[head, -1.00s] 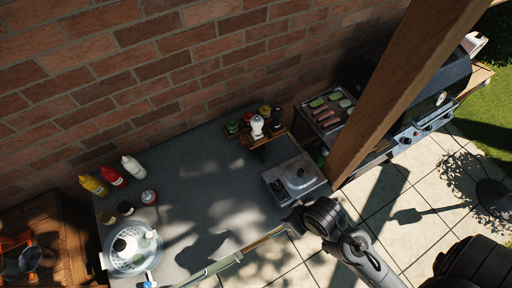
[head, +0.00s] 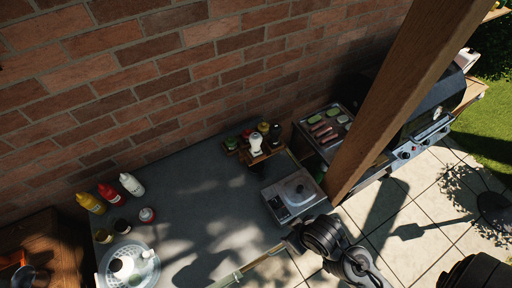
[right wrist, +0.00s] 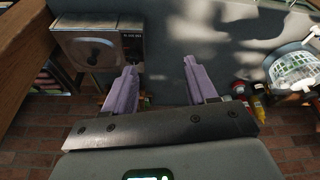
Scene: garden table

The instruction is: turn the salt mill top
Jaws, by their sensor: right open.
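A white mill-shaped item (head: 255,144), seemingly the salt mill, stands upright in a small wooden caddy (head: 266,158) at the back right of the grey table, near the brick wall. Its top is too small in view to make out in detail. My right gripper (right wrist: 160,68) is open and empty in the right wrist view, its two purple fingers apart over the table. The mill does not show between them. In the head view my right arm comes in from the bottom right, beside the scale and well apart from the mill. My left gripper is not in view.
Jars (head: 275,131) crowd the caddy. Sauce bottles (head: 109,193) and a white colander (head: 128,265) stand at the left. A wooden post (head: 385,110) rises at the right. The table's middle is clear.

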